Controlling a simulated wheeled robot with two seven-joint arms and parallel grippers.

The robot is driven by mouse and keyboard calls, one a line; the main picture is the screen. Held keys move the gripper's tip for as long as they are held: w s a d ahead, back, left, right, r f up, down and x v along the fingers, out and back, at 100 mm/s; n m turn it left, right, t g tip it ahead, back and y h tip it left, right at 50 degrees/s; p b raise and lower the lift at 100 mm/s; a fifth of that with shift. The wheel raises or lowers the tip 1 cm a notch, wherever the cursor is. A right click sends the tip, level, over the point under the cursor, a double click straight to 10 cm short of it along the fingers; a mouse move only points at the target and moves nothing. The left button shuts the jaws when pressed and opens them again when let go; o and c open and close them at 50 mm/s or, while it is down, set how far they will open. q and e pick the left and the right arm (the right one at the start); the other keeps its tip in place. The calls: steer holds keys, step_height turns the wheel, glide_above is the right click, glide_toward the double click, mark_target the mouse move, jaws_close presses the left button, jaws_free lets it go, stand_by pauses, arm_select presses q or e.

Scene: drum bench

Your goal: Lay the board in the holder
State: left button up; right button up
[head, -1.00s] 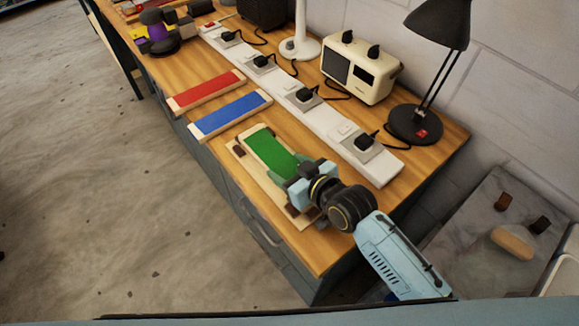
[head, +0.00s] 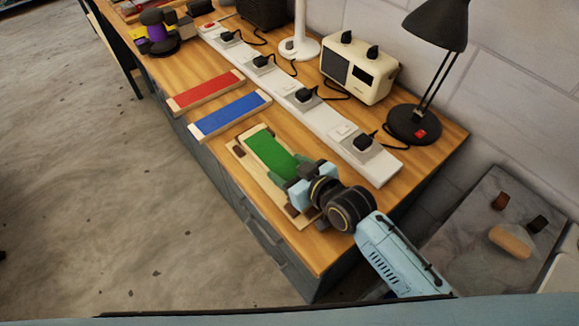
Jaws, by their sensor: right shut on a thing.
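A green board (head: 268,153) with a pale wooden end lies lengthwise over the pale wooden holder (head: 246,167), which has brown blocks at its corners, near the front edge of the bench. My right gripper (head: 297,177) is shut on the board near its right end and hides that end. I cannot tell whether the board rests on the holder or is just above it. My left gripper is not in view.
Red (head: 206,93) and blue (head: 231,115) boards lie to the left on the bench. A long white power strip (head: 325,125) with plugs runs behind. A cream radio (head: 360,68) and a black lamp (head: 414,122) stand at the back.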

steer(key=shift+f, duration=0.15)
steer(key=o, duration=1.2)
steer(key=v, duration=1.3)
steer(key=shift+s+d+p, duration=0.15)
steer(key=shift+p, duration=0.2)
steer(key=shift+s, duration=0.1)
